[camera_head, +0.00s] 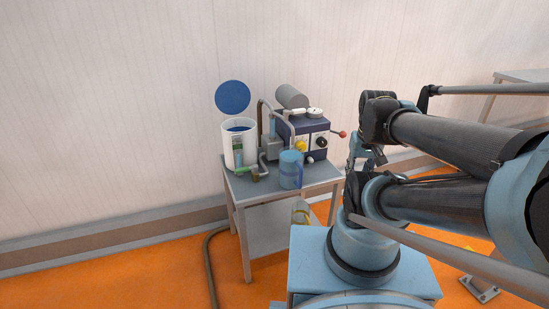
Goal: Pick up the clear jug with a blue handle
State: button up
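The jug (290,170) stands upright near the front edge of a small metal table. It looks translucent and bluish, with a blue rim; its handle is hard to make out at this size. My arm comes in from the right. What looks like my gripper (366,153) is to the right of the table, apart from the jug. It is small and partly covered by my arm links, so its fingers do not show clearly.
A blue machine (318,126) with knobs and a red-tipped lever stands behind the jug. A white container (239,148) and metal piping (271,148) are on its left. The table (322,173) has some bare top at its right. A hose (208,262) lies on the orange floor.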

aim_at(293, 172)
jog(key=z, duration=2.55)
jog(key=k, duration=2.15)
jog(key=u, duration=0.55)
